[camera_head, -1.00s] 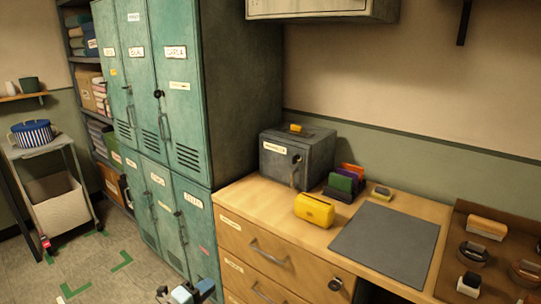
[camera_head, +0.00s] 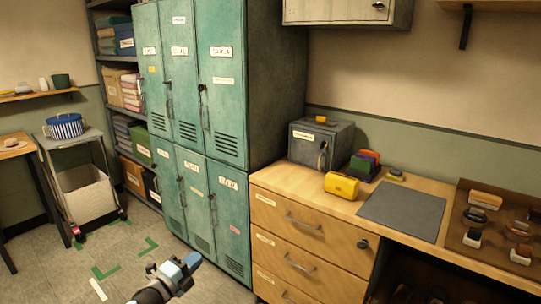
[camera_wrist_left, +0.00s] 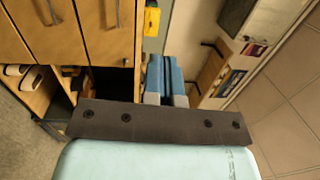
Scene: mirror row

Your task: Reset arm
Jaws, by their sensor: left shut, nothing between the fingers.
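My left gripper (camera_head: 194,262) is low in the head view, in front of the teal lockers (camera_head: 203,200) and over the floor. It is shut and empty. In the left wrist view its blue fingers (camera_wrist_left: 166,78) lie side by side beyond a dark bracket, with nothing between them. It appears apart from the lockers and the wooden drawer unit (camera_head: 292,235). My right gripper is in neither view.
The counter holds a grey metal box (camera_head: 318,147), a yellow case (camera_head: 341,185), a dark mat (camera_head: 402,210) and a brown tray (camera_head: 490,243). A cart (camera_head: 85,190) stands at the left. Open floor (camera_head: 60,270) with green tape marks lies left of the gripper.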

